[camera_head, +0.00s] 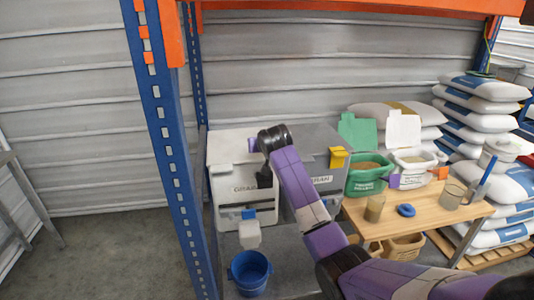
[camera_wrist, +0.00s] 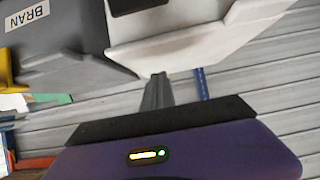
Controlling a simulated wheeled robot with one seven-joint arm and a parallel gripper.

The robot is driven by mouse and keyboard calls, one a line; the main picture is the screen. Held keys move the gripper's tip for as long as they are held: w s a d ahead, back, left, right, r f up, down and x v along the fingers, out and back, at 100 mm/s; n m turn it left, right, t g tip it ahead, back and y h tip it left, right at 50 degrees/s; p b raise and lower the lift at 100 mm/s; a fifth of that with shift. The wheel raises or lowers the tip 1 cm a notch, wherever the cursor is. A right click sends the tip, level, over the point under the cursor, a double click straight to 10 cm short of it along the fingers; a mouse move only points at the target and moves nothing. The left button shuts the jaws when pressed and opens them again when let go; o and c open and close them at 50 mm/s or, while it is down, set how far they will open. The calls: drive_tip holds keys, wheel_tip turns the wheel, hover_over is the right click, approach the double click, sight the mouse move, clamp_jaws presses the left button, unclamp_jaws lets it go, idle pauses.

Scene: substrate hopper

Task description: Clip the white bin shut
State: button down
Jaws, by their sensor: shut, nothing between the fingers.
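The white bin (camera_head: 232,182) stands on the rack at left, with a flat white lid on top and a dark-lettered label in front. A purple piece (camera_head: 252,146) shows at its upper right, beside my wrist; I cannot tell whether it is a latch. My gripper (camera_head: 265,180) hangs before the bin's right front, partly hidden by my arm. In the wrist view, my fingers (camera_wrist: 157,92) are together and empty. Their tips are close to the edge of a white part (camera_wrist: 190,42) of the bin; I cannot tell whether they touch.
A grey BRAN bin (camera_head: 325,160) with a yellow latch (camera_head: 338,157) stands right of the white bin. A blue bucket (camera_head: 250,274) sits below. A blue rack post (camera_head: 170,130) rises at left. A wooden table (camera_head: 425,212) with open green and white tubs stands right, before stacked sacks.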

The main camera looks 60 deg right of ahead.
drive_tip(key=s+a+b, duration=0.2)
drive_tip(key=s+a, duration=0.4)
drive_tip(key=a, duration=0.1)
drive_tip(key=shift+s+a+r, duration=0.2)
drive_tip(key=shift+s+a, duration=0.05)
drive_tip(key=shift+a, duration=0.05)
drive_tip(key=shift+r, duration=0.1)
idle(0.3)
